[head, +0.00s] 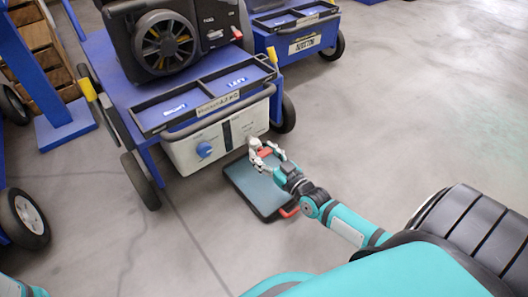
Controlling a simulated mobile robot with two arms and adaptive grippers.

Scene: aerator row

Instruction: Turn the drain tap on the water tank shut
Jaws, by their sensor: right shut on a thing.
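My right gripper (263,150) is at the right end of the tank's front, shut on a small red part (264,153) that looks like the drain tap's handle. The fingers hide most of the tap, so I cannot tell which way its handle points or whether water runs. My left gripper is out of view.
A dark-rimmed tray (238,190) with a teal inside and a red handle (290,211) lies on the floor below my right gripper. The cart's wheels (141,181) flank the tank. A second blue cart (300,40) stands behind. The floor to the right is clear.

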